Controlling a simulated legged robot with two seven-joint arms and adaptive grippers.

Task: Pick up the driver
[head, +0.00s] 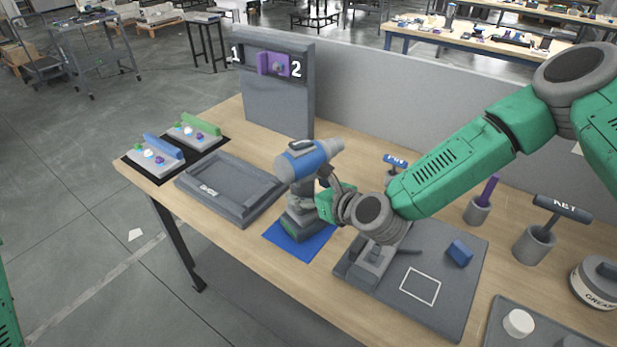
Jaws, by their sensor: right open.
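The driver (305,160), blue and dark grey, stands upright on a blue mat (290,246) on the wooden table. Its dark base rests on the mat and its nose points right. My right gripper (322,192) is open at the right side of the driver's handle, below its head. The gripper hides part of the handle, and I cannot tell whether the fingers touch it. My left gripper is out of view.
A grey tray (246,213) lies left of the driver. A grey fixture board (445,312) with a blue block (459,252) lies to the right. Several cups and a grease tin (597,283) stand farther right. A grey panel (278,100) rises behind.

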